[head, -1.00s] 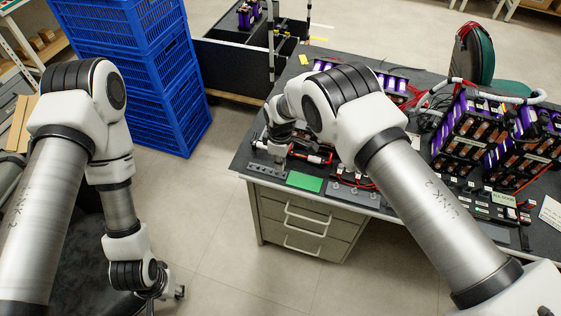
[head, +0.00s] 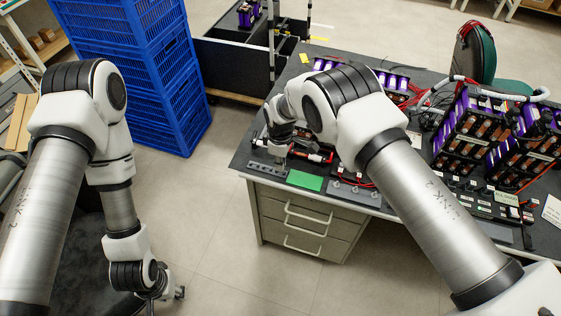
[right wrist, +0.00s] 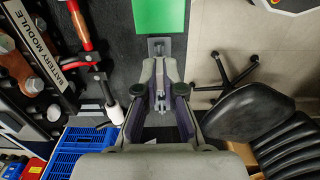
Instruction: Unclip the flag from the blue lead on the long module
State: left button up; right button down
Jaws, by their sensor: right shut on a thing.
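My right gripper (right wrist: 162,82) is shut on a small grey piece, mostly hidden between its fingers; I cannot tell whether it is the flag. In the head view this gripper (head: 281,152) is low over the near left corner of the bench, by a grey strip with holes (head: 266,170). The long module (right wrist: 62,62), labelled "BATTERY MODULE", lies left of the gripper in the right wrist view. The blue lead cannot be made out. My left gripper (head: 180,292) hangs low, away from the bench, too small to read.
A green mat (head: 305,181) lies beside the strip, and a red-handled tool (right wrist: 80,28) lies near the module. Battery packs (head: 465,135) and red cables crowd the bench's right side. Blue crates (head: 135,75) stand left of the bench. A black chair (right wrist: 265,125) shows in the right wrist view.

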jog(key=shift+f+b, duration=0.5)
jog(key=shift+f, duration=0.1)
jog(key=c, duration=1.2)
grip_release()
notch_tip(320, 180, up, 6)
jog(key=p, duration=0.5)
jog(key=shift+r, duration=0.15)
